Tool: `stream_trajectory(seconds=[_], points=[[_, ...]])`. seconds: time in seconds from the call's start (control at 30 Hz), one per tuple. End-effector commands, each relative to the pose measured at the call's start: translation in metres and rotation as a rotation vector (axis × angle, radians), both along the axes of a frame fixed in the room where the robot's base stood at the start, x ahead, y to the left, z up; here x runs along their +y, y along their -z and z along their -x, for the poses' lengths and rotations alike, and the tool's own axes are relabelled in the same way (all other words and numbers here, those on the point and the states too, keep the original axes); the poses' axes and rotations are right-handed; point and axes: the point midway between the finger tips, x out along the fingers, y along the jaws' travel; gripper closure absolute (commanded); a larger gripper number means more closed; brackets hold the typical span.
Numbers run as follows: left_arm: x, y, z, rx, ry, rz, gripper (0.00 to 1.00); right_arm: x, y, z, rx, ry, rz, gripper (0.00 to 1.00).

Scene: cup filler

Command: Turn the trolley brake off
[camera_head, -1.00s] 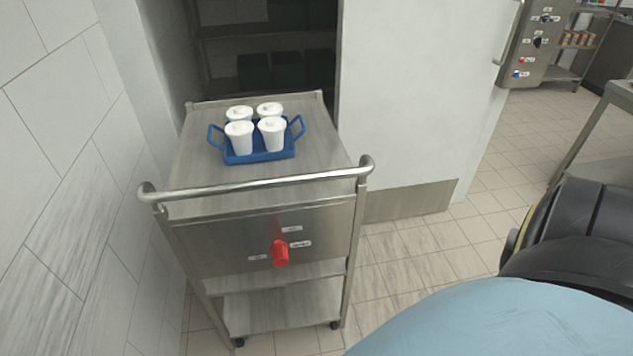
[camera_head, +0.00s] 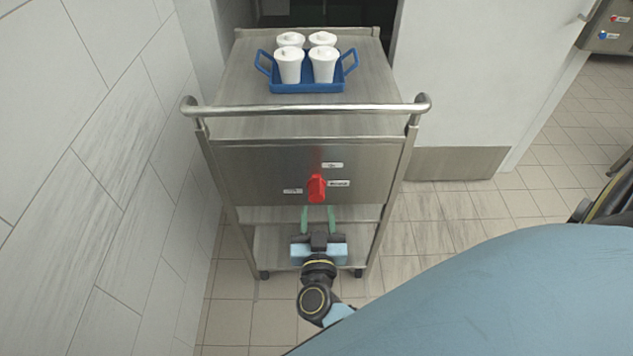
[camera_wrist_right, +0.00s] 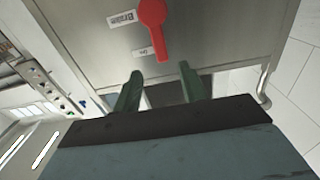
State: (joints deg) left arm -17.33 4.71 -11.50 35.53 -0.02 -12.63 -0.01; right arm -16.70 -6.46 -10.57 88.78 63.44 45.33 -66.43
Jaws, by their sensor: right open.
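The steel trolley (camera_head: 365,160) stands in front of me with a push bar along its near edge. A red brake knob (camera_head: 316,188) sits on its front panel, with small white labels around it. The knob also shows in the right wrist view (camera_wrist_right: 155,25), just beyond the fingertips and slightly left of the middle between them. My right gripper (camera_head: 318,212) is open and empty, its green fingers pointing at the panel just below the knob. In the wrist view the gripper (camera_wrist_right: 160,85) has nothing between its fingers. My left gripper is not in view.
A blue tray (camera_head: 308,87) with several white lidded cups (camera_head: 288,66) stands on the trolley top. A tiled wall (camera_head: 90,150) runs close along the trolley's left side. Free tiled floor (camera_head: 425,235) lies to its right.

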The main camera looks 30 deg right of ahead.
Motion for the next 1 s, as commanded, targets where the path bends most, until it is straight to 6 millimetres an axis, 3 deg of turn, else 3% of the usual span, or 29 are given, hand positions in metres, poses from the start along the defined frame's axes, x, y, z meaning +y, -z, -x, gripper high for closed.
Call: stream_trajectory(seconds=[0.2,0.43,0.63,0.9,1.0], points=[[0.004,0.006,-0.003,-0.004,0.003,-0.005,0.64,-0.026,0.000,-0.043,-0.002,-0.003,0.004,0.58],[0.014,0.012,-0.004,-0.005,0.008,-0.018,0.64,-0.045,0.001,-0.075,0.000,-0.004,0.002,0.58],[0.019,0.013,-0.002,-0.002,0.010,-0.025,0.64,-0.053,0.001,-0.087,0.001,-0.004,0.000,0.58],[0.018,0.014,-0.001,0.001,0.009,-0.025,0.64,-0.054,0.001,-0.088,0.001,-0.004,0.000,0.58],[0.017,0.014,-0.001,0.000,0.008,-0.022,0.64,-0.053,0.001,-0.088,0.001,-0.004,0.000,0.69]])
